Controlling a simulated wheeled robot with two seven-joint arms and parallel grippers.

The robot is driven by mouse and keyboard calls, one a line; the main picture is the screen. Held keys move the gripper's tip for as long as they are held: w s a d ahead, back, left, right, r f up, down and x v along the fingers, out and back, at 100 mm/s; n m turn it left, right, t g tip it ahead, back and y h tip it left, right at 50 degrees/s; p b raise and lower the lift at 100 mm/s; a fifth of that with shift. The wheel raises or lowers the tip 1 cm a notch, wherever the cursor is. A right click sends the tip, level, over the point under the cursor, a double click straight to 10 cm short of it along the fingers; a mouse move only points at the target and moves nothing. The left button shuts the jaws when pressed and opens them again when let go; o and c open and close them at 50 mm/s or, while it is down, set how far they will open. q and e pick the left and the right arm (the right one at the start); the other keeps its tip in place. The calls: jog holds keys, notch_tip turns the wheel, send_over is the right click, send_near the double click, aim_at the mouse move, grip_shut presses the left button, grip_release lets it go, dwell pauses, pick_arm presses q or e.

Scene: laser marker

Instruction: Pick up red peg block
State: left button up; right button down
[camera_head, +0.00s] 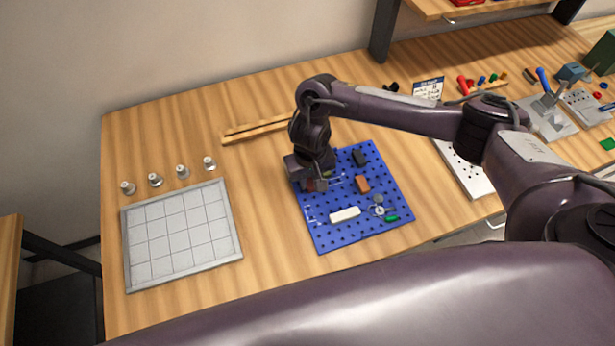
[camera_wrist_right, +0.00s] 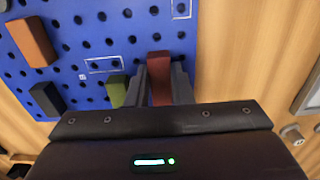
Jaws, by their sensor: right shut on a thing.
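The red peg block (camera_wrist_right: 160,75) stands between the two fingers of my right gripper (camera_wrist_right: 161,88) in the right wrist view, and the fingers are shut on it. It is at or just above the blue pegboard (camera_wrist_right: 105,30); I cannot tell if it still touches the board. In the head view my right gripper (camera_head: 313,184) is over the left edge of the blue pegboard (camera_head: 325,236), with a bit of red (camera_head: 320,185) showing at it. My left gripper is not in view.
The board also holds a black block (camera_head: 360,158), an orange-brown block (camera_head: 362,184), a white block (camera_head: 345,214) and a green piece (camera_head: 392,218). An olive block (camera_wrist_right: 117,90) stands close beside the gripper. A grey grid tray (camera_head: 232,252) lies at left, with bare wood between.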

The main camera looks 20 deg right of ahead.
notch_tip(320, 180, up, 11)
jog(key=p, duration=0.3)
notch_tip(320, 180, up, 8)
jog(key=p, duration=0.1)
send_over(309, 180)
jog(key=shift+s+r, duration=0.25)
jog(key=shift+r, duration=0.3)
